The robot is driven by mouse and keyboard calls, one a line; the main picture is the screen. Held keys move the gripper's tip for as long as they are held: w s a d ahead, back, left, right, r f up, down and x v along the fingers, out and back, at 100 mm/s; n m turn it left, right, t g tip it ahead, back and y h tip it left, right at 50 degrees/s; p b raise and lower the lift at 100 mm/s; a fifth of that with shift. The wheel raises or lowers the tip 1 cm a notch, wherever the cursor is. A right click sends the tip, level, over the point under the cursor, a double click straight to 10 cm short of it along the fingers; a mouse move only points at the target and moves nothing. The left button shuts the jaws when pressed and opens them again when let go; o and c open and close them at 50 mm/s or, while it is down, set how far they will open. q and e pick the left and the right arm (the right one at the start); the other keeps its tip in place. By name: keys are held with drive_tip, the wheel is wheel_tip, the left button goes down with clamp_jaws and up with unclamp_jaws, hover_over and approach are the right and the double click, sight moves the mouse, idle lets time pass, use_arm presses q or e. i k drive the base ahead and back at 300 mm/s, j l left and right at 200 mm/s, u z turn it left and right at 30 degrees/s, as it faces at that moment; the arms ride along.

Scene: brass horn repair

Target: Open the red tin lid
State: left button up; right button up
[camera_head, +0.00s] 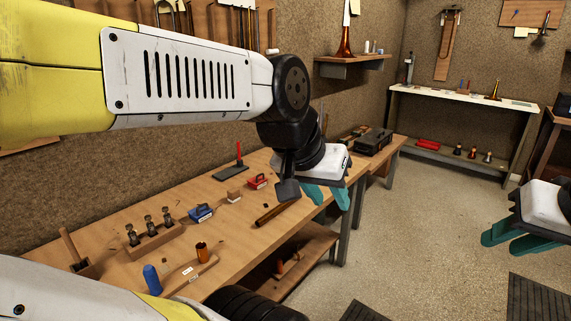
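A small red box-like item with a pale front, likely the red tin (258,181), sits on the wooden workbench toward its back edge. At this size I cannot tell the state of its lid. My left gripper (328,198) has its teal fingers spread and empty, pointing down near the bench's front edge, to the right of the red item and apart from it. My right gripper (514,242) is at the far right over the floor, away from the bench, with its teal fingers apart and nothing between them.
A similar blue item (201,213) stands left of the red one. A small wooden block (234,196), a brown bar (272,213) and a rack of valves (152,239) are also on the workbench (247,239). Another red object (428,144) lies on a far low shelf.

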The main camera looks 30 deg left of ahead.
sight(258, 180)
drive_tip(key=i+u, duration=0.6)
drive_tip(key=u, duration=0.25)
drive_tip(key=i+u, duration=0.2)
drive_tip(key=u, duration=0.25)
drive_tip(key=i+u, duration=0.15)
drive_tip(key=u, duration=0.35)
drive_tip(key=i+l+u, duration=0.1)
drive_tip(key=u, duration=0.35)
drive_tip(key=i, duration=0.1)
